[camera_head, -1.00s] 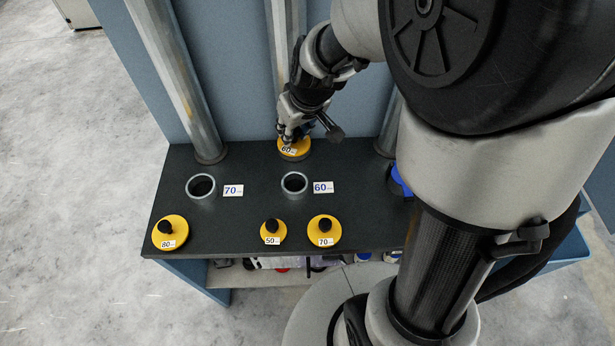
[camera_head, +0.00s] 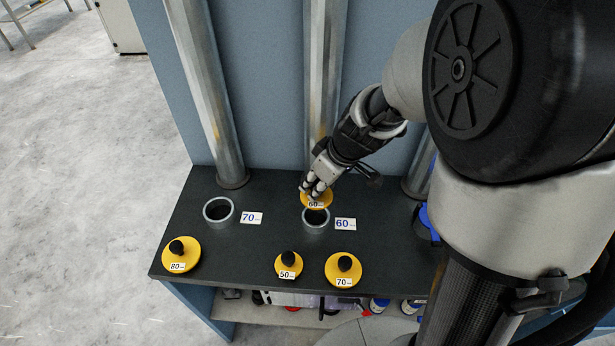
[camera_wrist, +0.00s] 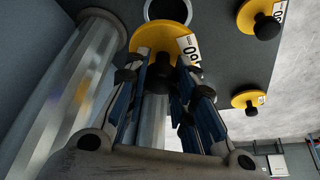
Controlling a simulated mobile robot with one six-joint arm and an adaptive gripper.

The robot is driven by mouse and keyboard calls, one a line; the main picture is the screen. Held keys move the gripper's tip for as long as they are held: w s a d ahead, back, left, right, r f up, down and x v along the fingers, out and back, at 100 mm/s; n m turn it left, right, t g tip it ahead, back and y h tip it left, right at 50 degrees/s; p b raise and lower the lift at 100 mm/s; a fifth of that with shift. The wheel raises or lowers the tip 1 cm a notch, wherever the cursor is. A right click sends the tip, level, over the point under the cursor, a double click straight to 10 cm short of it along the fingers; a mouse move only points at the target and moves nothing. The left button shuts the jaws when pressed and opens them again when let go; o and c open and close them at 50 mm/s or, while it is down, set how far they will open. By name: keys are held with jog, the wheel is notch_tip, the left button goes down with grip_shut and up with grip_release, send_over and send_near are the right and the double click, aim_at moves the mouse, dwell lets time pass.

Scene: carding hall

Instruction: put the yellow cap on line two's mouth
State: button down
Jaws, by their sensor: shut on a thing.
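My gripper (camera_head: 316,187) is shut on the knob of a yellow cap (camera_head: 306,201) labelled 60. In the head view the cap overlaps the back rim of the middle mouth (camera_head: 316,226), a grey ring with a 60 label (camera_head: 345,224) on its right. The cap appears raised and set back from this ring, whose dark opening still shows. In the wrist view the held cap (camera_wrist: 150,36) lies beyond my fingers, and a ring mouth (camera_wrist: 166,9) shows past its edge. Which mouth is line two's is not marked in these frames.
Another open mouth (camera_head: 218,212), labelled 70, is on the left. Yellow caps labelled 80 (camera_head: 181,256), 50 (camera_head: 288,265) and 70 (camera_head: 343,271) lie along the dark bench's front. Steel pipes (camera_head: 323,90) stand behind. A blue object (camera_head: 428,222) is partly hidden by my arm.

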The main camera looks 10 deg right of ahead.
aim_at(320, 197)
notch_tip(320, 197, down, 7)
jog(key=b, duration=0.2)
jog(key=shift+r+b, duration=0.15)
jog(key=shift+b, duration=0.15)
jog(key=shift+r, duration=0.1)
jog(key=shift+f+b, duration=0.7)
jog(key=shift+b, duration=0.2)
jog(key=c, duration=1.3)
grip_release()
jog(key=shift+c, duration=0.2)
jog(key=shift+r, duration=0.15)
